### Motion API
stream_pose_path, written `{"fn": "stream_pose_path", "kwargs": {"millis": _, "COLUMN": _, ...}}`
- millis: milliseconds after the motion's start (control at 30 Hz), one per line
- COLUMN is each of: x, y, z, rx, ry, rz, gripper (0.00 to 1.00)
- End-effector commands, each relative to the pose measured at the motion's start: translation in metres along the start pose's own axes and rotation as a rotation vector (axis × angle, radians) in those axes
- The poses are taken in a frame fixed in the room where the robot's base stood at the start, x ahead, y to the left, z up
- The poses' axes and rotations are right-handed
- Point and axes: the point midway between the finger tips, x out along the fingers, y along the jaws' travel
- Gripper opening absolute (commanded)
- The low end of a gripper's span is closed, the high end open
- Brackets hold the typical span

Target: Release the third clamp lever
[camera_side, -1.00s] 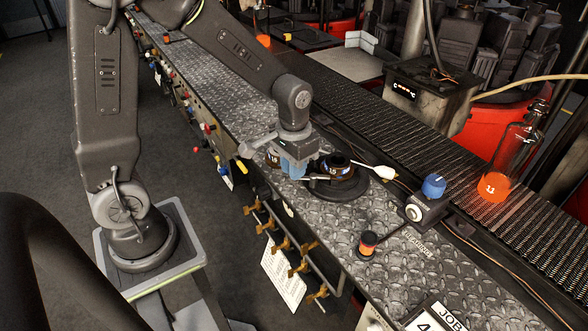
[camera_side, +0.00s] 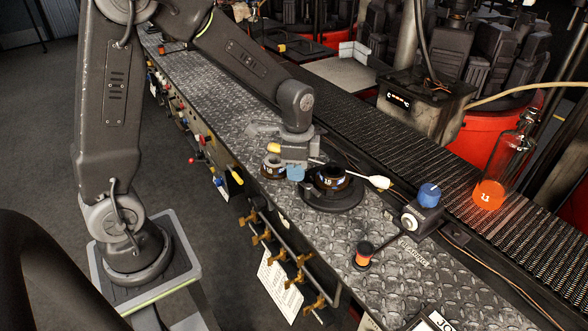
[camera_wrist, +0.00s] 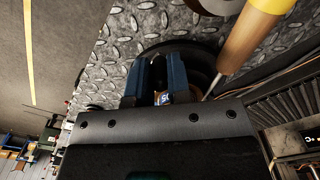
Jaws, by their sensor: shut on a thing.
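A round dark mould (camera_side: 332,203) with a numbered label stands on the treadplate bench. A lever with a pale handle (camera_side: 379,182) sticks out to its right. A yellow handle (camera_side: 273,148) shows just left of my gripper (camera_side: 296,172). My gripper points down at the mould's left side and is shut on what seems to be a clamp lever, mostly hidden by the fingers. In the wrist view, the blue fingers (camera_wrist: 167,80) stand close together by a small numbered label. A wooden-looking handle on a metal shaft (camera_wrist: 252,42) lies to their right, outside the grip.
A small dark cup (camera_side: 271,169) stands left of the mould. A chain conveyor (camera_side: 400,155) runs behind, carrying a clear bottle with orange contents (camera_side: 489,194). Bench right of the mould is partly clear.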

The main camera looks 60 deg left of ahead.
Motion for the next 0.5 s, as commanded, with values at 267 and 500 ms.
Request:
{"fn": "stream_pose_path", "kwargs": {"millis": 267, "x": -0.0001, "y": -0.0024, "z": -0.0028, "rx": 0.072, "ry": 0.001, "rz": -0.001, "gripper": 0.00}}
{"fn": "stream_pose_path", "kwargs": {"millis": 500, "x": -0.0002, "y": -0.0029, "z": -0.0034, "rx": 0.084, "ry": 0.002, "rz": -0.002, "gripper": 0.00}}
